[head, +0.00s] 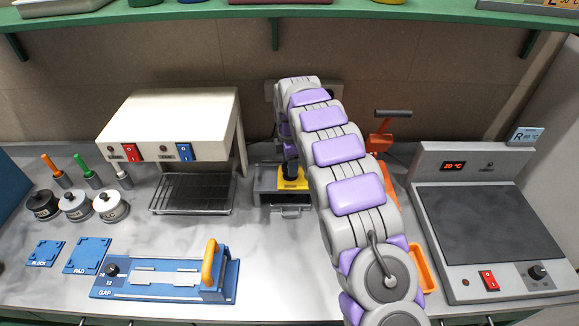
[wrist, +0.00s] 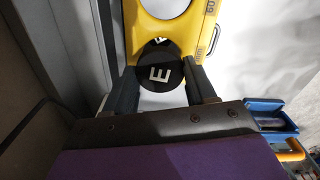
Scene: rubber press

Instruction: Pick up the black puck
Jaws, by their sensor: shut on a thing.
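The black puck (wrist: 150,86) carries a white letter E and shows in the wrist view, between the two dark fingers of my gripper (wrist: 160,72). The fingers are shut on its sides. A yellow holder with a rounded opening (wrist: 186,32) lies right beyond the puck, and part of another white letter shows at its edge. In the head view the yellow holder (head: 292,184) sits on a grey unit at the back of the counter. My arm hides much of that spot, and I cannot tell how far the puck is raised from the holder.
A white press-like box (head: 170,115) with a wire rack (head: 192,192) stands left. A hot plate (head: 487,222) stands right. A blue gap gauge (head: 165,280) lies in front, and lidded pots (head: 76,206) stand far left.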

